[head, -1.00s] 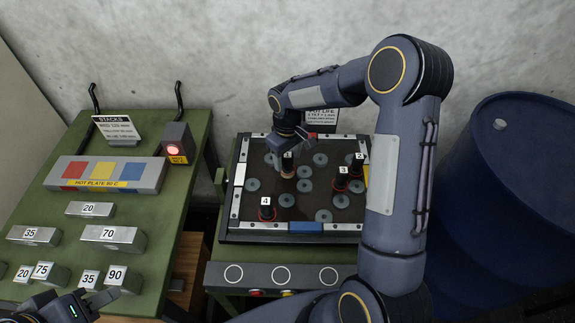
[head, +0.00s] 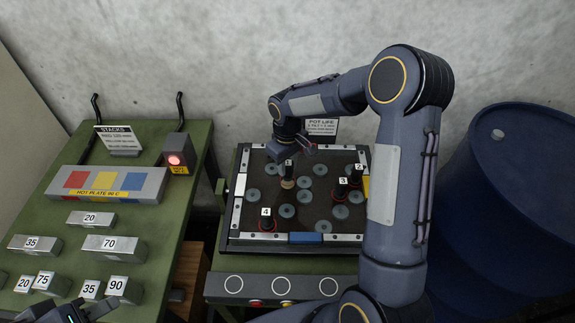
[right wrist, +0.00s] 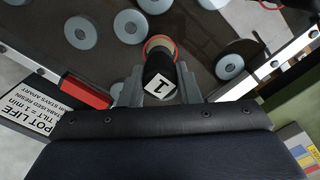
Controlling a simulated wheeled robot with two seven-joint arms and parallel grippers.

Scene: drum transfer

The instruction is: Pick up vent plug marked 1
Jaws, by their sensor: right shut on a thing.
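The vent plug marked 1 (head: 288,172) is a dark plug with a white label on top and a tan lower part. It stands upright over the dark tray (head: 325,220). My right gripper (head: 291,160) comes down on it from above. In the right wrist view the plug marked 1 (right wrist: 160,72) sits between the fingers of the right gripper (right wrist: 158,85), which is shut on it. A red ring shows at its lower end. I cannot tell whether it is clear of the tray. My left gripper (head: 85,312) is cut off at the lower left edge.
Plugs marked 2 (head: 360,181), 3 (head: 342,190) and 4 (head: 267,223) stand in the tray among several grey discs. A green table (head: 55,225) with numbered metal blocks is at left. A blue drum (head: 505,200) stands at right.

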